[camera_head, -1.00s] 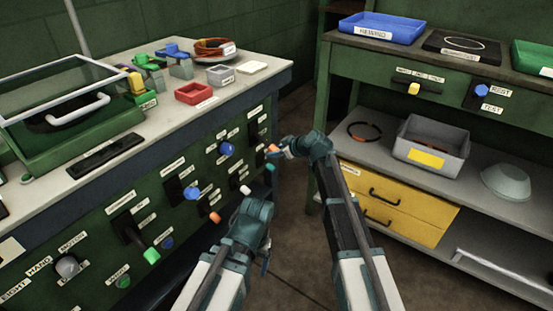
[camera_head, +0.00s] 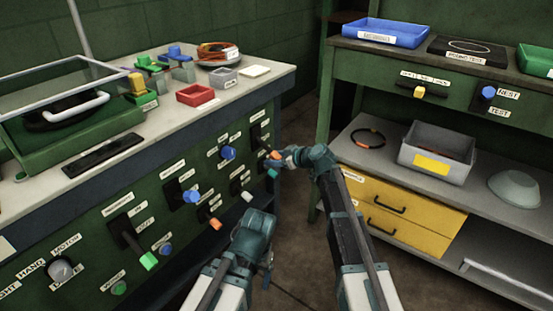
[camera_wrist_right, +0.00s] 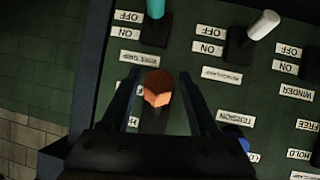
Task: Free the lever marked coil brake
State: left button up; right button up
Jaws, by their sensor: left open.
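Several levers with coloured tips stand on the green bench front (camera_head: 100,285). None of their labels can be made out as coil brake. My right gripper (camera_head: 279,158) is at the panel's right end, by an orange-tipped lever (camera_head: 273,154). In the right wrist view, that orange tip (camera_wrist_right: 158,88) sits between the open fingers (camera_wrist_right: 161,105), with gaps on both sides. Upside-down labels there include FREE (camera_wrist_right: 307,124) and HOLD (camera_wrist_right: 298,154) at the right edge. A blue knob (camera_wrist_right: 236,137) is partly hidden behind the right finger. My left gripper (camera_head: 267,268) is low, clear of the panel.
Near the orange tip are a teal lever (camera_wrist_right: 156,10) and a white lever (camera_wrist_right: 263,25). Other levers have blue (camera_head: 191,196), orange (camera_head: 215,223) and green (camera_head: 148,260) tips. A shelf unit with yellow drawers (camera_head: 400,215) stands to the right, with open floor between.

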jog(key=shift+o, duration=0.4)
jog(key=shift+d, duration=0.1)
jog(key=shift+s+d+r, duration=0.15)
jog(key=shift+s+r, duration=0.1)
jog(key=p+v, duration=0.6)
jog(key=v, duration=0.7)
